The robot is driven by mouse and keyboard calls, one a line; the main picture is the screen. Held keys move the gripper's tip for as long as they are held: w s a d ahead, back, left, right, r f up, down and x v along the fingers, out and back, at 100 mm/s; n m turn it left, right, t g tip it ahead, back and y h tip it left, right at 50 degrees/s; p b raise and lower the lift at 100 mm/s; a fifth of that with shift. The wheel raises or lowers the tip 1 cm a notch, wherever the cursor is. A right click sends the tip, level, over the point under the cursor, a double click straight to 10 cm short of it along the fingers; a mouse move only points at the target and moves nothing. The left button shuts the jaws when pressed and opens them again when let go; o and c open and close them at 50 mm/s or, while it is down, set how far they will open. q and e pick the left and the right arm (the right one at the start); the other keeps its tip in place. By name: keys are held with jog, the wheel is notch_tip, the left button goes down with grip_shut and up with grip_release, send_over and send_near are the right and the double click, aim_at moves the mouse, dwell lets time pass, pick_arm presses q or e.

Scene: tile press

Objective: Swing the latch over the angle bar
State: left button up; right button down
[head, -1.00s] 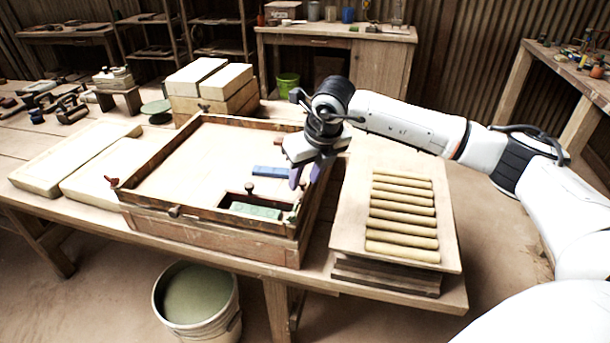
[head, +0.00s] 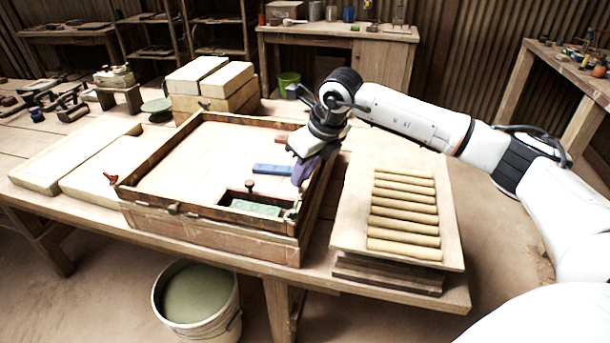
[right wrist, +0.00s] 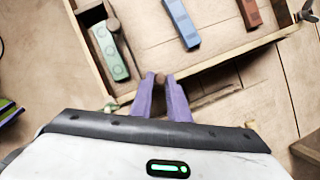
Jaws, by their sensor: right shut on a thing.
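The angle bar (head: 258,194) lies in the near right corner of the wooden frame (head: 150,203), with a dark knob on it, beside a green tile (head: 255,208). In the right wrist view the angle bar (right wrist: 127,48) runs along the green tile (right wrist: 111,52). My right gripper (head: 299,183) is at the frame's right rim near the bar's end. Its purple fingers (right wrist: 161,79) are shut on a small brown piece, which seems to be the latch. The fingers hide most of it, so I cannot tell whether it lies over the bar. My left gripper is out of view.
A blue tile (head: 272,169) and a reddish tile lie inside the frame. A board with several clay rolls (head: 403,222) stands close right of the frame. Pale slabs (head: 75,155) lie left, and a bucket (head: 197,300) stands below the table edge.

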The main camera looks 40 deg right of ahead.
jog(key=n, duration=0.1)
jog(key=n+y, duration=0.1)
jog(key=n, duration=0.1)
jog(key=shift+w+a+n, duration=0.35)
jog(key=shift+n, duration=0.05)
jog(key=n, duration=0.1)
jog(key=n+g+y, duration=0.1)
jog(key=n, duration=0.1)
jog(key=a+n, duration=0.1)
jog(key=shift+w+r+n+g+y, duration=0.1)
jog(key=shift+w+n+g+y, duration=0.2)
jog(key=shift+y, duration=0.1)
jog(key=n, duration=0.2)
jog(key=shift+a+n+g+y, duration=0.3)
jog(key=shift+a+g, duration=0.1)
jog(key=shift+s+a+n+g+b, duration=0.15)
jog(key=shift+n+g, duration=0.1)
jog(key=shift+n, duration=0.4)
jog(key=shift+a+n+g+b, duration=0.1)
jog(key=shift+a+n+g, duration=0.15)
jog(key=shift+n, duration=0.45)
jog(key=shift+s+a+n+g+b, duration=0.1)
jog(key=shift+n+g, duration=0.2)
jog(key=shift+n, duration=0.35)
jog(key=c, duration=1.7)
grip_release()
